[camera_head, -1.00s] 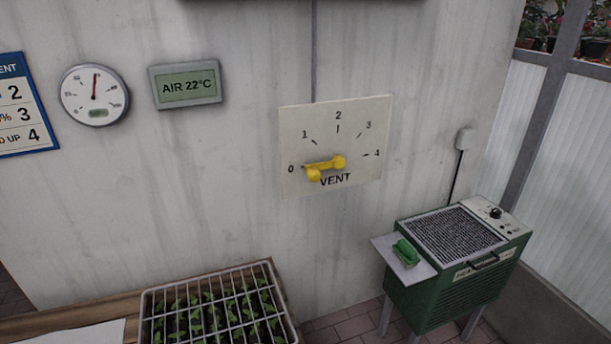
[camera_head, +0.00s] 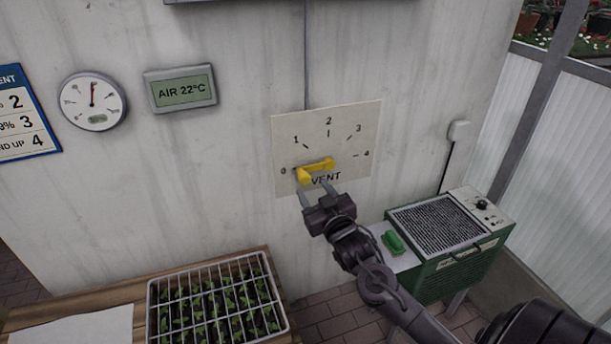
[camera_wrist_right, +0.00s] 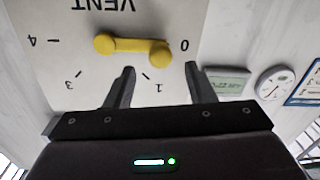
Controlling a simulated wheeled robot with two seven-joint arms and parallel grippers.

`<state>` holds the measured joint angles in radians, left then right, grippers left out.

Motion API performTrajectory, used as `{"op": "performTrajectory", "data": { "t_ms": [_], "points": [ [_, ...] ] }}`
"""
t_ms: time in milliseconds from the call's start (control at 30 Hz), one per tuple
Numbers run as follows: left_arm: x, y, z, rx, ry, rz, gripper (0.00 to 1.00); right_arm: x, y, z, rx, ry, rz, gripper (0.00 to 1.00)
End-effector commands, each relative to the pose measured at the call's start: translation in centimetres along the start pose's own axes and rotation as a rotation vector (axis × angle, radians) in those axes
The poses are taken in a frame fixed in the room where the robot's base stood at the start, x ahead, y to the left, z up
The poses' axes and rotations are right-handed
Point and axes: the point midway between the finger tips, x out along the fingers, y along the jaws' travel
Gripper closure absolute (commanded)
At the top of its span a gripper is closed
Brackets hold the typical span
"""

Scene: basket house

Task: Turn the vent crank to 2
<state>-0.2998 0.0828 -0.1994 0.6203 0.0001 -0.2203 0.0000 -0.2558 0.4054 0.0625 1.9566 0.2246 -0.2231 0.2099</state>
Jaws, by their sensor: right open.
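The yellow vent crank (camera_head: 316,168) is mounted on a pale dial plate (camera_head: 345,122) marked 0 to 4 on the wall. Its knob end (camera_head: 303,176) lies at the 0 mark. My right gripper (camera_head: 317,191) is open and empty, just below the knob end in the head view. In the right wrist view the picture is upside down; the crank (camera_wrist_right: 130,45) shows beyond the two open fingers (camera_wrist_right: 160,80), with the knob end between their lines, apart from them as far as I can tell. My left gripper is not in view.
A green heater (camera_head: 452,250) with a side shelf holding a green object (camera_head: 393,242) stands at lower right, behind my right arm. A seedling tray with a wire grid (camera_head: 283,318) sits on the wooden bench at lower left. A gauge (camera_head: 92,102) and an air display (camera_head: 181,89) hang left.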

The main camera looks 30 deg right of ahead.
Motion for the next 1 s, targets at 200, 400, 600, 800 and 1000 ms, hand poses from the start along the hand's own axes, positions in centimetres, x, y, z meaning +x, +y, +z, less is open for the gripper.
{"op": "performTrajectory", "data": {
  "t_ms": [200, 400, 600, 800, 1000],
  "points": [
    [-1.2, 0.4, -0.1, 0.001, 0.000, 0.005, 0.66, 3.6, 0.1, -0.3, 0.000, 0.002, 0.001, 0.51],
    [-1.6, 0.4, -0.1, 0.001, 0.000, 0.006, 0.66, 5.6, 0.0, -0.1, 0.001, 0.000, 0.000, 0.51],
    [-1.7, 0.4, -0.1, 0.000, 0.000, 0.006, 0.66, 6.1, 0.0, 0.1, 0.000, -0.001, 0.000, 0.51],
    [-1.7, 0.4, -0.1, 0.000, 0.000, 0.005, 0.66, 6.0, 0.0, 0.1, 0.000, -0.001, 0.000, 0.57],
    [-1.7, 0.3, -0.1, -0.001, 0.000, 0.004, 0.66, 6.0, 0.0, 0.1, 0.000, -0.001, 0.000, 0.83]
  ]
}}
